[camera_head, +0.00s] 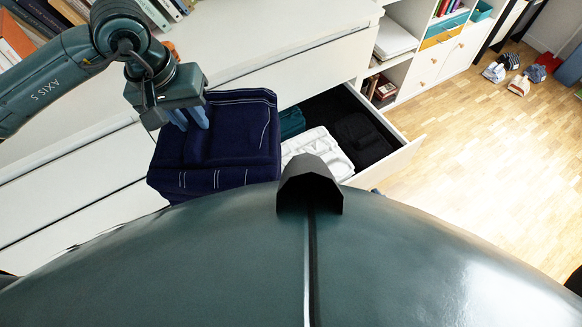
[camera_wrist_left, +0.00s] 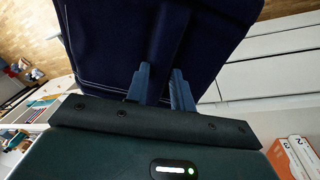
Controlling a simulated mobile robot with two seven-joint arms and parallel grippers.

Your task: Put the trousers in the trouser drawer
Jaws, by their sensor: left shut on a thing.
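Folded navy-blue trousers (camera_head: 228,145) with light stitching hang from my left gripper (camera_head: 190,118) in the head view. The gripper is shut on their left edge and holds them in front of the white dresser, left of the open drawer (camera_head: 405,160). The left wrist view shows the gripper's fingers (camera_wrist_left: 161,88) pinching the navy cloth (camera_wrist_left: 150,45). Inside the drawer lie a white folded garment (camera_head: 318,150), black folded clothes (camera_head: 360,138) and a teal item (camera_head: 291,122). My body hides the drawer's near part. My right gripper is not in view.
The dresser top (camera_head: 270,30) is white and mostly bare in view. Books stand at the upper left, and shelves (camera_head: 440,50) with books stand at the right. Wooden floor (camera_head: 480,130) is open at the right, with clothes or shoes (camera_head: 518,84) lying further back.

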